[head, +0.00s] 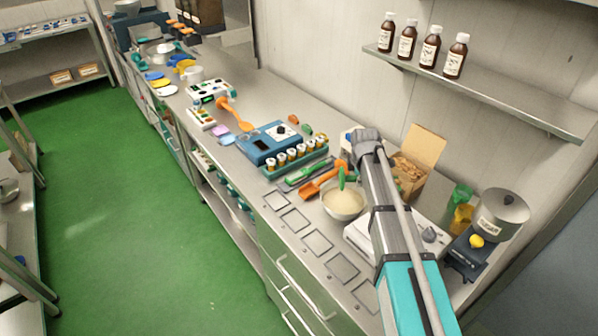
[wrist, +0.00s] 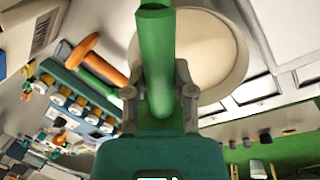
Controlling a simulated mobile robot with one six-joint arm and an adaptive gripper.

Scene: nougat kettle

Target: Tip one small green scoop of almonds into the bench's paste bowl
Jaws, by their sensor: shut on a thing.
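My gripper (wrist: 160,100) is shut on the green handle of a scoop (wrist: 155,50), one finger on each side in the wrist view. The scoop's cup end is out of that view, so I cannot tell what it carries. In the head view a green piece (head: 341,177) shows over the far side of the paste bowl, below my wrist. The white paste bowl (head: 343,210) holds pale cream paste and stands on the bench; it shows behind the handle in the wrist view (wrist: 238,55). An open cardboard box (head: 426,145) with brown contents, perhaps almonds, stands right of my arm.
An orange scoop (head: 318,183) lies left of the bowl, near a rack of small jars (head: 295,160) and a blue device (head: 268,139). A grinder-like machine (head: 500,215) and green and yellow cups (head: 461,205) stand at right. Brown bottles (head: 430,47) line the wall shelf.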

